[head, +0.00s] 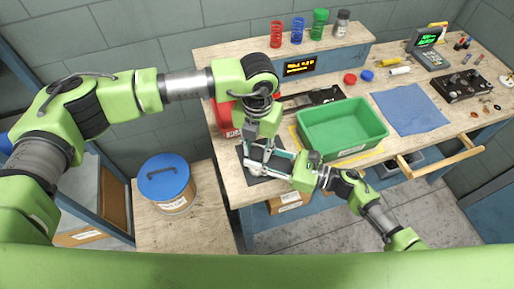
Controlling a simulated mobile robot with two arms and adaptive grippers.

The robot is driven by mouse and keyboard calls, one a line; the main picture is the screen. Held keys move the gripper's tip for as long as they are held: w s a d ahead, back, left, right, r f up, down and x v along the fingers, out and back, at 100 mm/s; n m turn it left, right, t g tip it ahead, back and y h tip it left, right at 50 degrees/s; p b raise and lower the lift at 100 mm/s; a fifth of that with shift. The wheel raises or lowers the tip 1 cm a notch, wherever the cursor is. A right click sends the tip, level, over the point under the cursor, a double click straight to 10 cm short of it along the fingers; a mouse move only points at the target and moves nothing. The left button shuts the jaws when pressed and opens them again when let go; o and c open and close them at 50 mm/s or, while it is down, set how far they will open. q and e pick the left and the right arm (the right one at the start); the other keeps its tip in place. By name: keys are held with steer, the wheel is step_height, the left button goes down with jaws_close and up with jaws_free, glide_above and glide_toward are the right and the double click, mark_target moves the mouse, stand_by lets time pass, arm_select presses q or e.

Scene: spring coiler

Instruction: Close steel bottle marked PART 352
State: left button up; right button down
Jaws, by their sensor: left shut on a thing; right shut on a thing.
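A pale, shiny steel bottle (257,169) stands over the dark mat (253,179) at the bench's front left, largely hidden by my grippers. Its label cannot be read. My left gripper (257,153) comes down from above and is shut at the bottle's top, on what seems to be its lid; the lid itself is hidden. My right gripper (262,168) reaches in from the right, low and level, and is shut on the bottle's body. The two grippers are very close together. Whether the lid is seated on the bottle cannot be seen.
A green bin (341,128) stands close right of the grippers, and a red container (222,115) is behind left. A blue cloth (409,109) lies farther right. Coloured springs and a grey jar (342,23) stand on the back shelf. A blue-lidded drum (166,184) is at left.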

arm_select(q)
steer(key=o, duration=1.2)
steer(key=shift+r, duration=2.25)
steer(key=shift+r+m, duration=0.6)
steer(key=shift+r, duration=1.15)
steer(key=shift+c, duration=0.4)
